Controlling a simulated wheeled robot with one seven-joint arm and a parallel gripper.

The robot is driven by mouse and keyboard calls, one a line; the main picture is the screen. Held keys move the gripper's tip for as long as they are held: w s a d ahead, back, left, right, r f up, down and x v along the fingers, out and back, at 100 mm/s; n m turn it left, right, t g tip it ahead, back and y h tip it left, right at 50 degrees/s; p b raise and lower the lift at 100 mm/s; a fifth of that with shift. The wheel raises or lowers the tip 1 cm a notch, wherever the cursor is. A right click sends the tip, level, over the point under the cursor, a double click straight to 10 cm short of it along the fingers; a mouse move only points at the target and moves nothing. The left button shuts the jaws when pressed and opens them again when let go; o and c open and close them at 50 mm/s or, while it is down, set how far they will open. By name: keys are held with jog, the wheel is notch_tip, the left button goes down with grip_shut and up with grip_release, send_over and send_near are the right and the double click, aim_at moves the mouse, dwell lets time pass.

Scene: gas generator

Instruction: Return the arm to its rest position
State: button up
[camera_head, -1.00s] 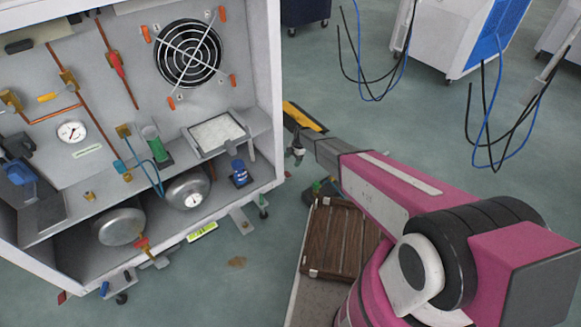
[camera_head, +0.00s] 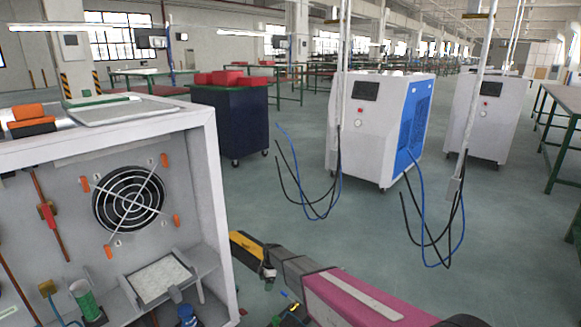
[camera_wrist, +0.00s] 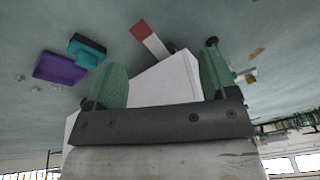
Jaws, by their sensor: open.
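My pink and grey arm (camera_head: 350,299) reaches from the bottom right of the head view toward the right side of the white generator cabinet (camera_head: 222,215). A yellow and black part (camera_head: 246,247) shows at its far end, beside the cabinet's edge; the fingers are not clear there. In the wrist view my gripper (camera_wrist: 163,80) is open, with two green fingers wide apart. Nothing is clearly held between them. A pale box-like shape (camera_wrist: 165,83) lies behind the gap; I cannot tell what it is.
A fan (camera_head: 129,198) and a green cylinder (camera_head: 87,300) are in the cabinet. A dark cart (camera_head: 230,120) and white machines (camera_head: 375,125) with hanging cables stand behind. Purple (camera_wrist: 60,68) and teal (camera_wrist: 87,50) blocks show in the wrist view.

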jog(key=s+d+r+m+t+h, duration=0.1)
jog(key=s+d+r+m, duration=1)
jog(key=d+r, duration=0.4)
jog(key=s+d+r+m+t+h, duration=0.1)
jog(key=s+d+r+m, duration=1)
jog(key=s+d+r, duration=0.3)
jog(key=d+r, duration=0.1)
jog(key=d, duration=0.2)
jog(key=shift+d+r, duration=0.15)
jog(key=shift+r, duration=0.15)
